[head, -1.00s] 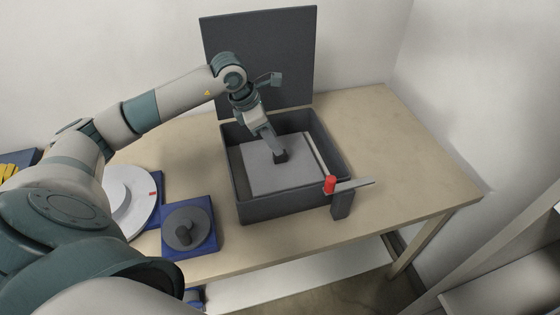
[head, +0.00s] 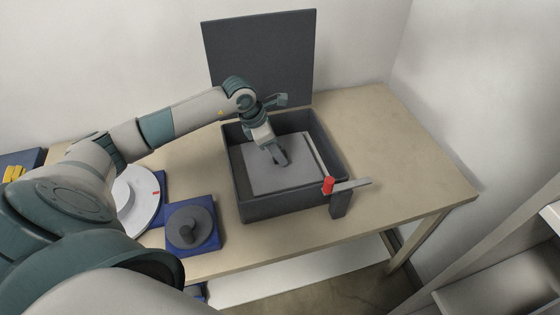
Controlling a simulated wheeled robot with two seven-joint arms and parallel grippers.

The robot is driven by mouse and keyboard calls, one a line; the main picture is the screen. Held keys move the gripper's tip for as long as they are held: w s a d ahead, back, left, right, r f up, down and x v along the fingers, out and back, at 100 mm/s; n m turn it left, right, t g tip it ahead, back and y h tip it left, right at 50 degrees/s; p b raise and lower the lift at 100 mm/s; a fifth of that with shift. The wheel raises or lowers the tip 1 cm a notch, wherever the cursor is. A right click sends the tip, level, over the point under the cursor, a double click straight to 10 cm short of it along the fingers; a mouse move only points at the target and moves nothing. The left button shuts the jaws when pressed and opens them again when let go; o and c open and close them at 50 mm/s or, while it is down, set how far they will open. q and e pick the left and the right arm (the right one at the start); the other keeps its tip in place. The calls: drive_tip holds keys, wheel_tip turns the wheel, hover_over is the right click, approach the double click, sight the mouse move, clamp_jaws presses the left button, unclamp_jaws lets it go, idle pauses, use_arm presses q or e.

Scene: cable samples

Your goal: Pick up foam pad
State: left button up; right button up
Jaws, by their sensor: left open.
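The foam pad (head: 297,180) is a flat light-grey rectangle lying inside a dark grey open case (head: 252,211) on the table. My left gripper (head: 281,160) reaches down into the case from above. Its fingers are over the middle of the pad and are open, with nothing seen between them. I cannot tell whether the fingertips touch the pad. The gripper hides a small part of the pad's middle and far edge. My right gripper is not in view.
The case lid (head: 262,60) stands upright behind the case. A post with a red cylinder (head: 328,185) and a flat arm stands at the front right corner. A blue base with a grey disc (head: 191,229) and a white disc (head: 134,200) lie left. The table's right side is clear.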

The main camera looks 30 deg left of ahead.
use_arm(q)
clamp_jaws()
drive_tip(key=shift+r+b, duration=0.4)
drive_tip(key=shift+r, duration=0.4)
wheel_tip(320, 180, up, 8)
drive_tip(key=b, duration=0.2)
drive_tip(key=shift+r+b, duration=0.25)
drive_tip(key=shift+b, duration=0.05)
